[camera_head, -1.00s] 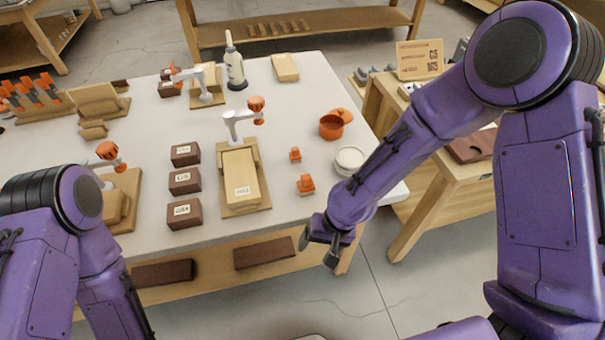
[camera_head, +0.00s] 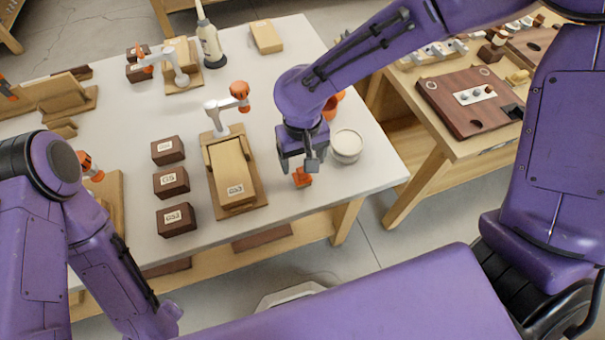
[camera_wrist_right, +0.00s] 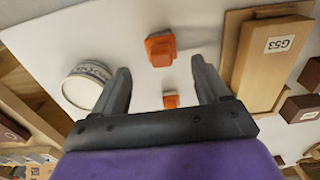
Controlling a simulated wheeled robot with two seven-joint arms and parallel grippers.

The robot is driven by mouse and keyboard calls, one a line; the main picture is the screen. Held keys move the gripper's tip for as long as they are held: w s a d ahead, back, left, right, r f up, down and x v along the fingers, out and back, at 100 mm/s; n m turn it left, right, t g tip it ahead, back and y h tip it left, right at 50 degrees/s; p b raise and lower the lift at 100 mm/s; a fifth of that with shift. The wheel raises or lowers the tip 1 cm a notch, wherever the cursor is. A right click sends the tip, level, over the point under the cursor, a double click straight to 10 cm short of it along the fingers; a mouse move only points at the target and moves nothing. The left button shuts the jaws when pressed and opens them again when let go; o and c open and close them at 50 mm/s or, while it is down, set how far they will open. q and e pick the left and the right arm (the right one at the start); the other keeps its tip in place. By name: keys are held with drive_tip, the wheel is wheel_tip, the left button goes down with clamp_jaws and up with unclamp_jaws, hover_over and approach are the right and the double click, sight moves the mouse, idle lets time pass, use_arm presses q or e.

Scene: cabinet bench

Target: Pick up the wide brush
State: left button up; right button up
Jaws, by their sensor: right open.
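An orange brush-like piece (camera_head: 302,178) lies on the white table near its front edge, partly behind my right gripper. It seems the wider of two. In the right wrist view this piece (camera_wrist_right: 160,48) lies just beyond the fingertips, centred between them. A smaller orange piece (camera_wrist_right: 171,99) shows between the fingers; in the head view my arm hides it. My right gripper (camera_head: 299,164) points down above the table, open and empty. Its two fingers stand apart in the right wrist view (camera_wrist_right: 160,67). My left arm is at the lower left; its gripper is not in view.
A wooden block labelled G53 (camera_head: 231,174) on a wooden board lies left of my right gripper. A white round jar (camera_head: 346,146) stands close on the right. Dark labelled blocks (camera_head: 172,182) stand farther left.

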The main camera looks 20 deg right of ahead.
sight(302, 174)
drive_tip(key=f, duration=0.4)
drive_tip(key=shift+s+a+f, duration=0.15)
drive_tip(key=shift+s+f, duration=0.1)
drive_tip(key=shift+f, duration=0.5)
drive_tip(key=c, duration=1.1)
drive_tip(key=shift+c, duration=0.2)
drive_tip(key=shift+r, duration=0.6)
drive_tip(key=s+a+r+p, duration=0.1)
drive_tip(key=s+a+r, duration=0.7)
drive_tip(key=s+r, duration=0.3)
drive_tip(key=shift+s+r, duration=0.35)
drive_tip(key=shift+r, duration=0.1)
